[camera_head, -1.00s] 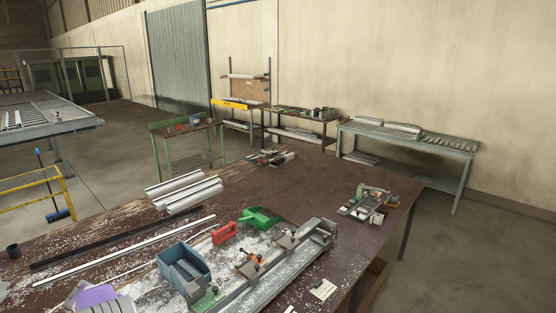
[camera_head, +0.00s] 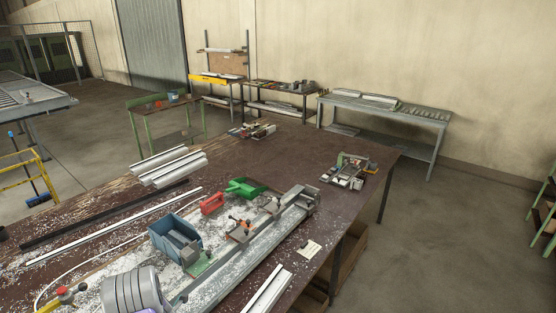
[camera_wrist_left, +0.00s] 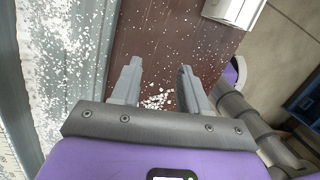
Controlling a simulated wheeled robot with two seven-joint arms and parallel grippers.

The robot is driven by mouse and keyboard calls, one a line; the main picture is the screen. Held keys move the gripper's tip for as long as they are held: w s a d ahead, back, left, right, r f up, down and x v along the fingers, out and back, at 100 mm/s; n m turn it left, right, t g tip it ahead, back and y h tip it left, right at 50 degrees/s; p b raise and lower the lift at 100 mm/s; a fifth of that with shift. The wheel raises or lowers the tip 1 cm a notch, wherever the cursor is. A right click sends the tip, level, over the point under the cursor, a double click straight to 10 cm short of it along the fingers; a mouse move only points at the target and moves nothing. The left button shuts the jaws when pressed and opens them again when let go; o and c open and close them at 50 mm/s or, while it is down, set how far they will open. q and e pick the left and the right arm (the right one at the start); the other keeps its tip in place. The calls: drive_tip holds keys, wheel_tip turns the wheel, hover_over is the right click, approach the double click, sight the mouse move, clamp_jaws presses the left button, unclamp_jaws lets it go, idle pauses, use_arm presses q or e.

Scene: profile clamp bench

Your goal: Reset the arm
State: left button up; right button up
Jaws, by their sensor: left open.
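My left gripper (camera_wrist_left: 160,82) shows in the left wrist view. Its two grey fingers are apart, with nothing between them. They are over the brown bench top, where white chips are scattered, beside a long metal rail (camera_wrist_left: 75,50) on the left. A grey ribbed part of my own arm shows at the bottom left of the head view, with a bit of purple below it; the fingers are not visible there. My right gripper is in neither view.
On the bench (camera_head: 240,165) stand a clamp rail (camera_head: 235,258), a blue bin (camera_head: 174,238), a red box (camera_head: 212,204) and a green scoop (camera_head: 245,187). A white profile (camera_head: 268,290) lies at the near edge. Pale profiles (camera_head: 172,168) lie further back.

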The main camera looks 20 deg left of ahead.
use_arm(q)
drive_tip(key=d+f+m, duration=0.1)
drive_tip(key=d+m, duration=0.1)
drive_tip(key=d, duration=0.1)
drive_tip(key=d+f+m, duration=0.1)
drive_tip(key=d+m, duration=0.2)
drive_tip(key=d, duration=0.1)
drive_tip(key=d+f+m+g, duration=0.1)
drive_tip(key=d+f+m, duration=0.1)
drive_tip(key=d, duration=0.1)
drive_tip(key=shift+d+m, duration=0.15)
drive_tip(key=shift+m, duration=0.25)
drive_tip(key=s+d+m+h, duration=0.1)
drive_tip(key=s+d+m, duration=0.2)
drive_tip(key=d+m, duration=0.55)
drive_tip(key=s+d+m+h+b, duration=0.1)
drive_tip(key=s+d+m, duration=0.3)
drive_tip(key=d+m, duration=0.5)
drive_tip(key=s+d+m+h, duration=0.1)
drive_tip(key=s+d+m, duration=0.2)
drive_tip(key=d+m, duration=0.55)
wheel_tip(320, 180, down, 16)
drive_tip(key=n+b, duration=0.1)
drive_tip(key=b, duration=1.4)
drive_tip(key=shift+w+d+n, duration=0.35)
drive_tip(key=shift+d+n, duration=0.05)
drive_tip(key=shift+d, duration=0.05)
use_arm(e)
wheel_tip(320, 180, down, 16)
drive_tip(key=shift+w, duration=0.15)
